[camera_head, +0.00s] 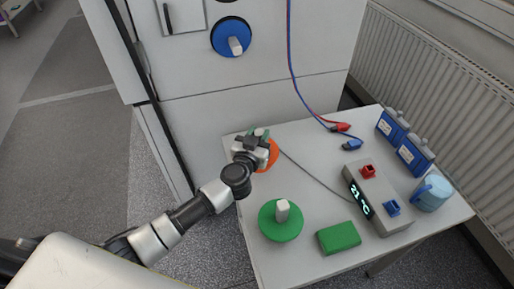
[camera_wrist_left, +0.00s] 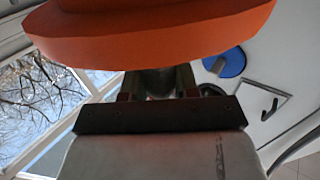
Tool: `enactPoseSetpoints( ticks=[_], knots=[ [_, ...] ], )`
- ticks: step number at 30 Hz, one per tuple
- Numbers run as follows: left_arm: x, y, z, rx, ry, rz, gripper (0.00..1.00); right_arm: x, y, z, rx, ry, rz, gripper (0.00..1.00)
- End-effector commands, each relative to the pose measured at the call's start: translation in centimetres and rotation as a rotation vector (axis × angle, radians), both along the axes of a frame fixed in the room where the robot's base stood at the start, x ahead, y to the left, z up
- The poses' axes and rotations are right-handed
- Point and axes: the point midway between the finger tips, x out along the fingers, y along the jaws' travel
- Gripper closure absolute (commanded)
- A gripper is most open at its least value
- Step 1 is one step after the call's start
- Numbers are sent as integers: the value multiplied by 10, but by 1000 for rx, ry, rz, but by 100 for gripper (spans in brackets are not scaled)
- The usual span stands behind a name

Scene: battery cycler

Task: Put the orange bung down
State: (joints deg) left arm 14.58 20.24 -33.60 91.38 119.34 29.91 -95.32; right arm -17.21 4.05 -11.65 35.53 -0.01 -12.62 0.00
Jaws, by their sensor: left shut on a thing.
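The orange bung (camera_head: 272,155) is a thick disc, mostly hidden behind my left gripper (camera_head: 256,138) in the head view. It is at the back left corner of the white table (camera_head: 311,175). I cannot tell whether it touches the table. In the left wrist view the bung (camera_wrist_left: 150,38) fills the top of the picture, close in front of my left gripper (camera_wrist_left: 160,85), which is shut on it. My right gripper is not in view.
A green bung (camera_head: 281,222) with a pale handle and a green block (camera_head: 338,238) are at the table front. A grey display box (camera_head: 377,200), a blue mug (camera_head: 433,192) and blue modules (camera_head: 403,143) stand right. A cabinet (camera_head: 255,85) with a blue bung (camera_head: 231,37) rises behind.

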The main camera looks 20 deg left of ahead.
Motion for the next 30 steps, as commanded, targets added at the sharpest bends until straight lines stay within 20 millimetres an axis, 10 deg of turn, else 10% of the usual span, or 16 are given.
enactPoseSetpoints(
  ticks=[24,25,30],
  knots=[
    [0,5,-45,-1,-2,0,100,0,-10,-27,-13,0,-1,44],
    [0,5,-46,-1,1,0,65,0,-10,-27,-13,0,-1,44],
    [-1,5,-46,-1,1,-1,44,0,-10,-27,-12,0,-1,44]
  ],
)
